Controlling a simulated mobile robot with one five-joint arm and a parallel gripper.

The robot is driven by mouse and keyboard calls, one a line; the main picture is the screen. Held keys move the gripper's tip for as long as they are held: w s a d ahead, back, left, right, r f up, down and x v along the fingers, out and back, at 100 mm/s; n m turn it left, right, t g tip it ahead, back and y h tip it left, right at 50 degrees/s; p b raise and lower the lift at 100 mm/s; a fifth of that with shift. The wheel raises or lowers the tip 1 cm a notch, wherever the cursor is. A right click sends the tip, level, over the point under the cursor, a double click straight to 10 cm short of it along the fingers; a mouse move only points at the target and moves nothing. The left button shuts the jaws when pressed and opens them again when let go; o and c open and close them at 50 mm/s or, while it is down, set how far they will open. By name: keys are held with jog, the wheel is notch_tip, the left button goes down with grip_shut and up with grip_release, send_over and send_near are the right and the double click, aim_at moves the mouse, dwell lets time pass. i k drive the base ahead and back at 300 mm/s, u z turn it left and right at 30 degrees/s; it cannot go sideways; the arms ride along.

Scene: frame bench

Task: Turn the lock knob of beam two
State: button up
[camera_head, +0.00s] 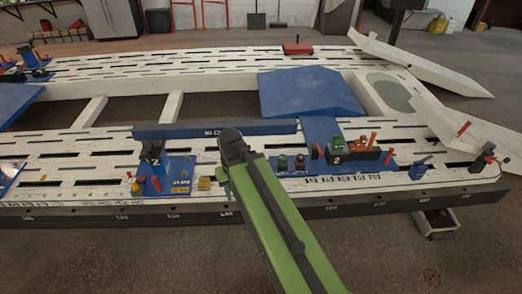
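A long blue beam (180,131) lies across the front deck of the white frame bench; its lettering is partly hidden by my arm. A dark block marked 2 (153,153) stands on a blue plate (178,170) left of my arm, with a small red handle (155,183) at its foot. Another dark fitting marked 2 (337,157) stands on a blue plate right of my arm, beside orange-red handles (371,142). I cannot tell which part is the lock knob. My green arm reaches up to its dark end (232,146), over the beam's front edge; the fingers cannot be made out.
The slotted white bench deck (85,168) carries small yellow parts (204,183), green-topped pieces (283,161) and a blue clamp (420,168). A large blue plate (308,92) lies behind. White ramps rise at the right. Open floor lies in front.

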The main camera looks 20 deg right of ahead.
aim_at(283, 158)
jog(key=u, duration=0.7)
jog(key=i, duration=1.05)
jog(key=u, duration=0.35)
